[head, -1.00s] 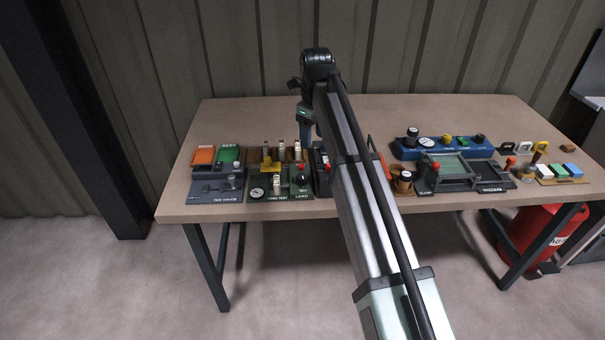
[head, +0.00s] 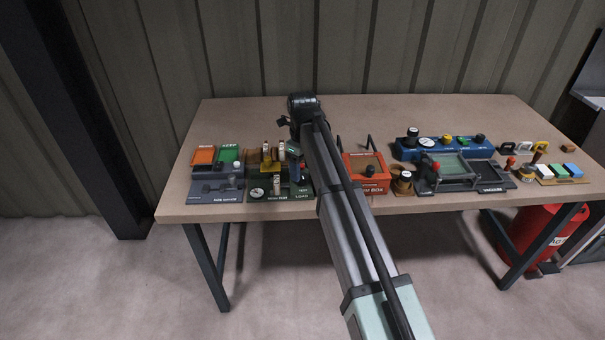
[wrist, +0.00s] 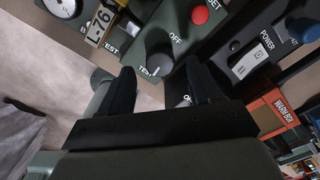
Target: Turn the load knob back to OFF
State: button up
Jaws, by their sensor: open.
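The load knob (wrist: 159,55) is a dark round knob on a dark green panel (wrist: 188,48), with OFF and TEST lettered around it in the wrist view. I cannot make out for sure which word it points at. My gripper (wrist: 160,68) is open, its two dark fingers on either side of the knob's near side, and no grip on it shows. In the head view my gripper (head: 298,172) is low over the right part of the green panel (head: 262,197) and hides the knob.
A red button (wrist: 200,15) sits beside the knob. A gauge (wrist: 62,6) and a tag lie to the left in the wrist view. A white switch (wrist: 250,62) marked POWER and the orange warm box (head: 366,181) stand to the right. The table's front edge is close.

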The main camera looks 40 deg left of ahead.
aim_at(303, 179)
jog(key=shift+f, duration=1.3)
jog(key=shift+c, duration=0.4)
jog(key=c, duration=1)
jog(key=shift+o, duration=0.2)
